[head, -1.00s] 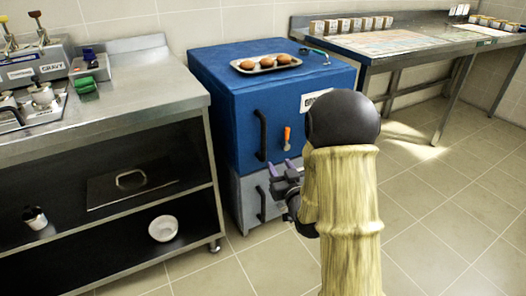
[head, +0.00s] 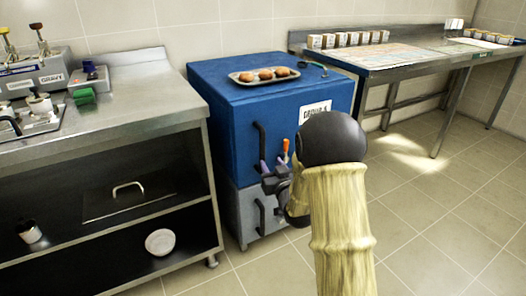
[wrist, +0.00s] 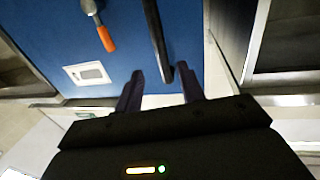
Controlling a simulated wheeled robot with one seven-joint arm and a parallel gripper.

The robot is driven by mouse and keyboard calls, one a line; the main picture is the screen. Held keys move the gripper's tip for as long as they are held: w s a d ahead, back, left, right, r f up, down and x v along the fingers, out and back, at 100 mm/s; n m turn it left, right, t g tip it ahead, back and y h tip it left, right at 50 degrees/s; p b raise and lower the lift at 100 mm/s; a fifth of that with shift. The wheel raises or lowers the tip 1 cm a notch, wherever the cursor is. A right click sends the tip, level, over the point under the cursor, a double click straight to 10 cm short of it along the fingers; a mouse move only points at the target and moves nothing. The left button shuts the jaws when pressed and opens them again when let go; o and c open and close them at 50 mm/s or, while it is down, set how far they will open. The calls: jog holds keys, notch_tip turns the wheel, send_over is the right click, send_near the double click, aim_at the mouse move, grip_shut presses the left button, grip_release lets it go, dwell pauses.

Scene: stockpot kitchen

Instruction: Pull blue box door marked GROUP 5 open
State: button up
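The blue box (head: 240,125) stands beside the steel counter, its front door shut. A white label reading GROUP 5 (head: 316,111) is on its front. A black vertical bar handle (head: 261,145) is at the door's left side; it also shows in the wrist view (wrist: 154,30). My arm hides the door's right part.
An orange-handled latch (wrist: 107,38) sits on the door beside the handle. A tray of brown rolls (head: 264,76) rests on the box. A grey unit (head: 252,212) with its own handle is underneath. The counter (head: 120,105) stands close at left; open floor (head: 440,210) lies right.

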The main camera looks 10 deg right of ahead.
aim_at(263, 150)
jog(key=w, duration=0.3)
jog(key=w+a+b, duration=0.1)
jog(key=w, duration=0.2)
jog(key=w+b, duration=0.1)
jog(key=w, duration=0.3)
jog(key=shift+a, duration=0.2)
grip_shut()
